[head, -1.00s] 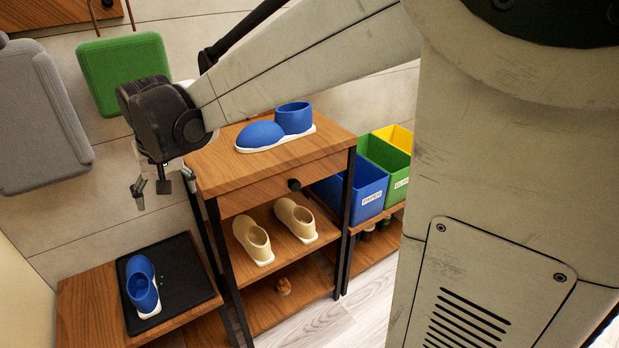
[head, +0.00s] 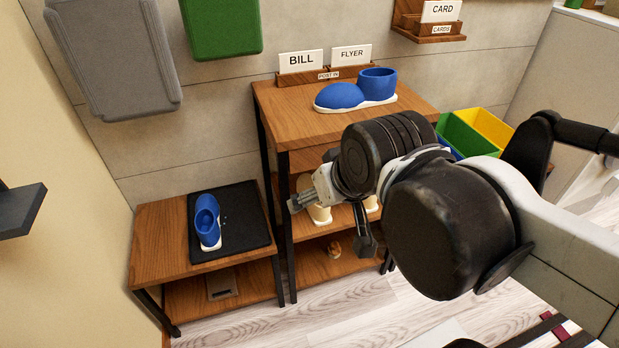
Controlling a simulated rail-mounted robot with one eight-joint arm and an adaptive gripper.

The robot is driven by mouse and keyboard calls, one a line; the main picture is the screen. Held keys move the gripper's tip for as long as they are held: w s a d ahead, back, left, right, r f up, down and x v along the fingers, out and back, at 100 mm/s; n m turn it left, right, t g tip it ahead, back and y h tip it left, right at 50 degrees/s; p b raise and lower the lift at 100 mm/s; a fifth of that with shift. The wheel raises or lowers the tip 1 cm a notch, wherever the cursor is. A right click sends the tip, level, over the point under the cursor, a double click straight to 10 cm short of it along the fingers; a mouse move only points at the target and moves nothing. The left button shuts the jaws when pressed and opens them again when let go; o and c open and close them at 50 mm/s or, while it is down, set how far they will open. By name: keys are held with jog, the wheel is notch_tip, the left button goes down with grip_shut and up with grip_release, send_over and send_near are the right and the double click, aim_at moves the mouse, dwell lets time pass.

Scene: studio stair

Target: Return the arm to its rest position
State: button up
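My gripper (head: 312,190) is at mid-picture in the head view, in front of the tall wooden shelf unit (head: 290,128), pointing left. It is seen from the side and its fingers partly overlap; they look apart, with nothing held. My arm reaches in from the right. Another blue shoe (head: 207,222) lies on a black tray (head: 250,215) on the low bench at left. Beige shoes (head: 320,214) on the middle shelf are largely hidden behind my gripper.
The low wooden bench (head: 155,245) stands left of the shelf unit. A card rack (head: 325,75) stands at the back of its top. Green and yellow bins (head: 482,125) are at right, partly behind my arm. A dark ledge (head: 18,210) juts from the left wall. Pale floor (head: 250,325) is open in front.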

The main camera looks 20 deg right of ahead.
jog(key=shift+s+d+f, duration=0.1)
jog(key=shift+s+f, duration=0.1)
jog(key=shift+s, duration=0.1)
notch_tip(320, 180, up, 8)
jog(key=p, duration=0.8)
jog(key=shift+r, duration=0.1)
